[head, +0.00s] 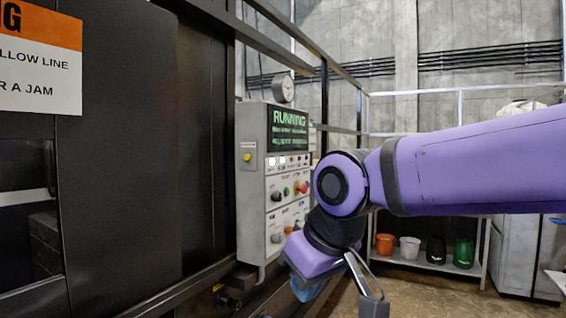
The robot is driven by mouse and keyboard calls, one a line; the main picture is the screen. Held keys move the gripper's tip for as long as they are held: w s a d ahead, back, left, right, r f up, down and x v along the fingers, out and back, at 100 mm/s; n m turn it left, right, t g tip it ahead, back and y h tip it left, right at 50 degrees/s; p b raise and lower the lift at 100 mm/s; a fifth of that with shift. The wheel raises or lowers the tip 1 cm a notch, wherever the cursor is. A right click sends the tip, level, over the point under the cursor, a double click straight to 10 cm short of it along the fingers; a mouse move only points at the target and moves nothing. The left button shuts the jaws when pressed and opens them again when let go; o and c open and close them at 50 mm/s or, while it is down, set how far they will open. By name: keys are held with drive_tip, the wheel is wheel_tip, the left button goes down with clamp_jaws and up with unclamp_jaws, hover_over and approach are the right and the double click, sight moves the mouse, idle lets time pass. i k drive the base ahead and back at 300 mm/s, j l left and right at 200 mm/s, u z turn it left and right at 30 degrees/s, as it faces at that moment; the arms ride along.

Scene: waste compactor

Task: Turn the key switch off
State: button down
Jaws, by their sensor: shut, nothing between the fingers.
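The grey control box (250,215) stands left of centre, its front face turned to the right. Its dark screen (289,128) reads RUNNING in green. An upper row holds a dark knob (277,195), a green button and a red button (302,187). A lower row holds a grey knob (277,237) and an orange one. I cannot tell which control is the key switch; the parts are small and my arm covers the panel's right edge. My gripper (374,306) is shut and empty, low in front and to the right of the box, apart from the controls, near the bottom edge.
A black machine wall (125,150) fills the left, with a warning sign (40,60). Dark rails frame the box, and a round gauge (284,88) sits on top. A shelf (425,264) with several pots stands behind my arm. Some floor shows at lower right.

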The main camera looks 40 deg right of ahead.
sight(277, 197)
drive_tip(key=k+l+z, duration=0.1)
drive_tip(key=l+z, duration=0.15)
drive_tip(key=l, duration=1.45)
